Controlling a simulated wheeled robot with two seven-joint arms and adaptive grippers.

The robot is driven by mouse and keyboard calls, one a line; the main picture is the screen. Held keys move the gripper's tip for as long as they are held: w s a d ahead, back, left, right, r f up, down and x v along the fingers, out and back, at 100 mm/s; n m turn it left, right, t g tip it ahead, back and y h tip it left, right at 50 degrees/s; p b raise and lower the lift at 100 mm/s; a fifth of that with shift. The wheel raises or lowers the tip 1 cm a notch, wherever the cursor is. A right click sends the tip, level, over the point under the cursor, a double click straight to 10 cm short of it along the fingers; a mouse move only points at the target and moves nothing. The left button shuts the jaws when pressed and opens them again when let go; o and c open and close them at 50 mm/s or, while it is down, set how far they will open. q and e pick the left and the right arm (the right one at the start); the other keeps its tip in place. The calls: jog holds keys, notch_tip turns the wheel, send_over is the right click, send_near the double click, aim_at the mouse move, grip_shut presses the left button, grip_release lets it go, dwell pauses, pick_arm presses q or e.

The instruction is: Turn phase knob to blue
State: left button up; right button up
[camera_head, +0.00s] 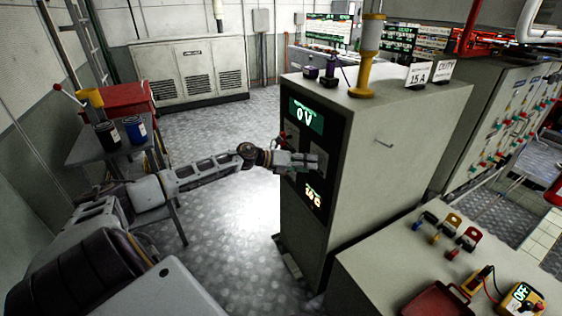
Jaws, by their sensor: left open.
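The phase knob cannot be made out; the middle of the cabinet's dark front panel is partly hidden by my left gripper. The grey cabinet (400,150) stands upright at centre right. My left arm reaches in from the left, and my left gripper (312,162) is open at the panel, between the two displays. I cannot tell whether its fingers touch anything there. My right gripper is not in view.
A yellow-based cylinder (366,65), small purple items (328,75) and cards (418,73) stand on the cabinet. A bench at lower right holds coloured plugs (452,222), a red tray (437,300) and a yellow meter (522,298). A side table (90,150) stands left. Floor behind my arm is clear.

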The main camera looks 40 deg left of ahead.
pick_arm(q)
jog(key=v, duration=1.1)
dwell(1.8)
jog(key=shift+s+r, duration=0.1)
jog(key=shift+s, duration=0.05)
dwell(0.7)
